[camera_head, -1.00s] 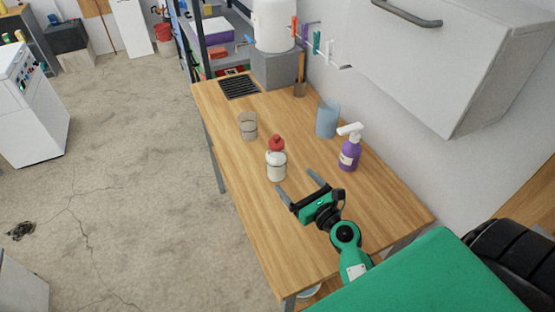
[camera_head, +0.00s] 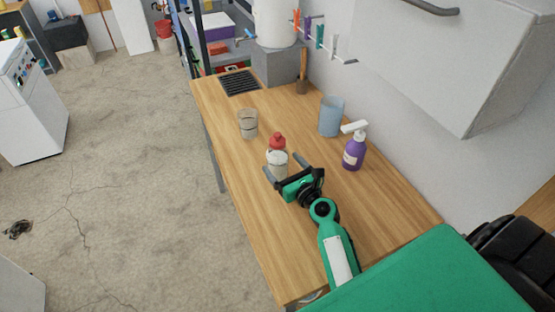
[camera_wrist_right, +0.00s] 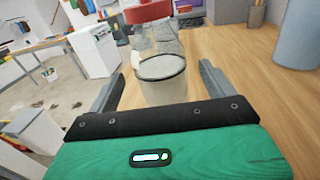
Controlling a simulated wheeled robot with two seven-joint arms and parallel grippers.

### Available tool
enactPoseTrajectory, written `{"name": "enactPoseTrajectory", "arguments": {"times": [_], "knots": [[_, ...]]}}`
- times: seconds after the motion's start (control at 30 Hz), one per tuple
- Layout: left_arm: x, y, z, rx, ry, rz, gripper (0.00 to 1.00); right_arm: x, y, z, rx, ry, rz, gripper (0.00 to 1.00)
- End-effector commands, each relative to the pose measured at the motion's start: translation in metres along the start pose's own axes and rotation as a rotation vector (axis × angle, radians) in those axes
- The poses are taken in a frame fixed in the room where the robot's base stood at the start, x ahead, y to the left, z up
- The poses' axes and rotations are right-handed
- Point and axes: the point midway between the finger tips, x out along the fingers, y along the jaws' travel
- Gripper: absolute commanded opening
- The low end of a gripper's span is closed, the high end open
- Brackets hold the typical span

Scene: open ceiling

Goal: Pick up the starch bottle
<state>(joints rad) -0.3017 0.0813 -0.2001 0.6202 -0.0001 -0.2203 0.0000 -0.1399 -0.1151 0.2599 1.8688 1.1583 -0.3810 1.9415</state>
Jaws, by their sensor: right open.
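The likely starch bottle, a whitish bottle with a red cap (camera_head: 277,158), stands upright on the wooden table (camera_head: 235,190) in the head view. My right gripper (camera_head: 284,167) is open at the bottle, with one finger on each side of its lower part. In the right wrist view, a see-through round body (camera_wrist_right: 160,65) shows between the open fingers (camera_wrist_right: 161,78), with red above it; I cannot tell whether either finger touches it. The fingers partly hide the bottle's base in the head view. My left gripper is not in view.
A clear glass (camera_head: 248,124) stands behind and left of the bottle. A grey cabinet (camera_head: 415,70) hangs above the right side. The table's left front is clear.

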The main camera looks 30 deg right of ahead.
Motion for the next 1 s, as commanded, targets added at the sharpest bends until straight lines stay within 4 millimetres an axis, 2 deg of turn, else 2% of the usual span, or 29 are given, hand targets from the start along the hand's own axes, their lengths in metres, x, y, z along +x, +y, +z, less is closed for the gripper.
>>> {"name": "enactPoseTrajectory", "arguments": {"times": [0.17, 0.37, 0.5, 0.8, 0.87, 1.0], "knots": [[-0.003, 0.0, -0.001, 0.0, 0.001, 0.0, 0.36, 0.01, 0.0, 0.002, 0.0, -0.001, 0.0, 0.85], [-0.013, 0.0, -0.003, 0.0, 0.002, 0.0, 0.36, 0.037, -0.002, 0.007, -0.002, -0.001, 0.0, 0.85], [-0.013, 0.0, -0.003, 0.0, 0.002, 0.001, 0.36, 0.052, -0.001, 0.004, 0.0, 0.0, 0.0, 0.85], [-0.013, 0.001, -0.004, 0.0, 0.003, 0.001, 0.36, 0.057, -0.001, 0.003, 0.0, 0.001, -0.001, 0.85], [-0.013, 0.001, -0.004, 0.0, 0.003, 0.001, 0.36, 0.056, -0.001, 0.003, 0.0, 0.001, -0.001, 0.76], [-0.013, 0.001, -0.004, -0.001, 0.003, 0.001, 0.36, 0.056, -0.001, 0.003, 0.0, 0.001, -0.001, 0.48]]}}
